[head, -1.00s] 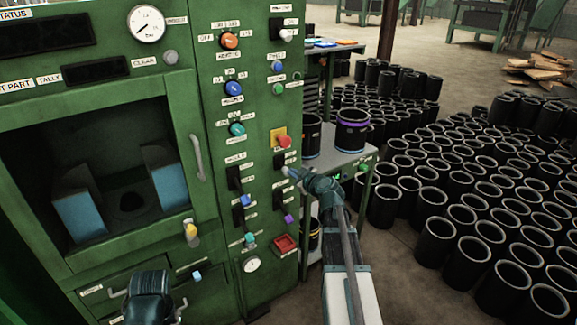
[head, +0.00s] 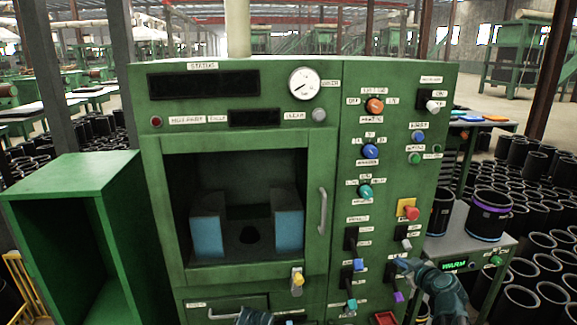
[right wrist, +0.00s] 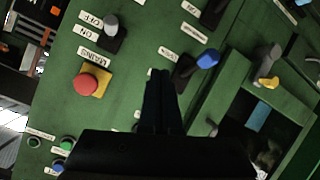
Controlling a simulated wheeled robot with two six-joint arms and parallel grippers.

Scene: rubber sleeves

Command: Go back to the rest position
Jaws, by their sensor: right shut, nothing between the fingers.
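My right gripper (head: 400,264) is shut and empty in front of the lower right of the green machine's control panel, below the red button (head: 412,214). It also shows in the right wrist view (right wrist: 158,76), its fingers together and pointing at the panel, between the red button (right wrist: 87,85) and a blue-tipped lever (right wrist: 207,59). I cannot tell whether the fingertips touch the panel. Only the dark top of my left gripper (head: 256,316) shows at the bottom edge of the head view, below the machine's window. Its fingers are hidden.
The green machine (head: 300,140) fills the middle, with a door handle (head: 322,210) and a yellow-tipped lever (head: 297,277) sticking out. An open green cabinet (head: 70,178) stands at left. A side table (head: 455,246) at right bears black sleeves (head: 487,215). Many sleeves crowd the floor.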

